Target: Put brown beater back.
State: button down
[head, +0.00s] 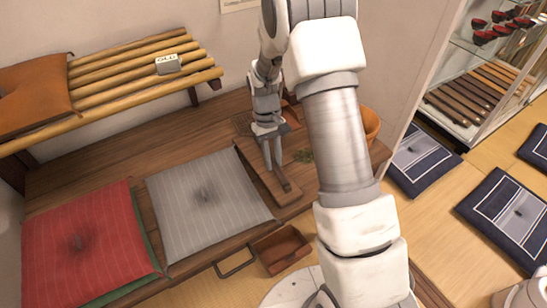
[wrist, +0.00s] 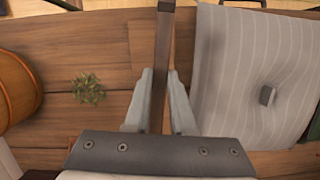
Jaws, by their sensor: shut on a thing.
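The brown beater shows in the wrist view as a long, narrow brown bar (wrist: 163,50) between my fingers, running up to the top edge. My gripper (wrist: 160,85) is shut on it. In the head view my gripper (head: 273,163) points down over the wooden bench, with the dark bar of the beater (head: 282,179) at its fingertips. A flat brown board (head: 289,198) lies beneath, right of the grey cushion (head: 207,200). The beater's other end is hidden behind my gripper, and I cannot tell whether it touches the board.
A green tuft (wrist: 88,88) lies on the bench, left of the beater in the wrist view. An orange-brown round tub (head: 372,125) stands behind my arm. A red cushion (head: 85,235) and an open brown box (head: 283,250) are nearby. A slatted bamboo shelf (head: 120,98) hangs behind.

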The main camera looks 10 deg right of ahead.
jog(key=shift+f+b, duration=1.7)
jog(key=shift+f, duration=1.25)
jog(key=c, duration=0.7)
grip_release()
jog(key=d+p+v, duration=0.1)
jog(key=p+v, duration=0.2)
jog(key=v, duration=1.4)
jog(key=s+r+t+p, duration=0.2)
jog(key=s+r, duration=0.3)
jog(key=r, duration=0.6)
jog(key=s+r+t+p, duration=0.1)
jog(key=s+r+t, duration=0.1)
jog(key=s, duration=0.5)
jog(key=s+r+m+t+p, duration=0.1)
jog(key=s+r+t+p, duration=0.1)
jog(key=s+r, duration=0.3)
jog(key=s+r+m+t+p, duration=0.1)
jog(key=s+r, duration=0.3)
jog(key=s, duration=0.4)
jog(key=shift+s+d+r+t+y, duration=0.25)
jog(key=shift+s+d+t+y, duration=0.1)
jog(key=shift+t, duration=0.45)
